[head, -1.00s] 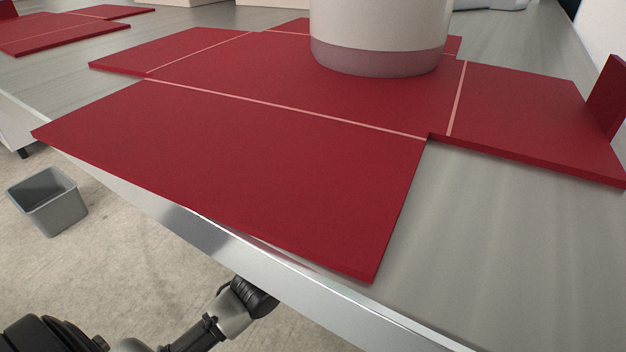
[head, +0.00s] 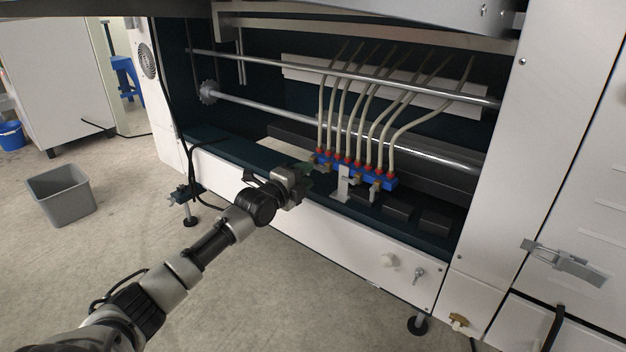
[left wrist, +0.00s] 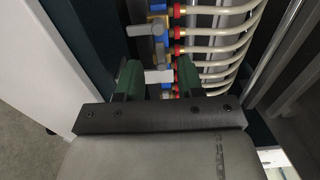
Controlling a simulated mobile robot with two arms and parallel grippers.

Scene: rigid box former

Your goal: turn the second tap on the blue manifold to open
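The blue manifold (head: 380,181) sits low inside the open machine bay, with red fittings and pale hoses rising from it. It also shows in the left wrist view (left wrist: 166,48). Small brass-and-grey taps line its front; one (head: 375,186) shows near its right end. My left gripper (head: 309,179) is at the manifold's left end. In the left wrist view its green fingers (left wrist: 158,75) stand apart, with a pale piece visible between them. I cannot tell if they touch it. A grey tap handle (left wrist: 146,29) lies just above the fingers. My right gripper is out of view.
A white bracket (head: 344,181) stands in front of the manifold. Steel rods (head: 300,117) cross above it. Black blocks (head: 397,211) sit at its right. A white panel (head: 330,232) closes the lower front. A grey bin (head: 62,195) stands on open floor at left.

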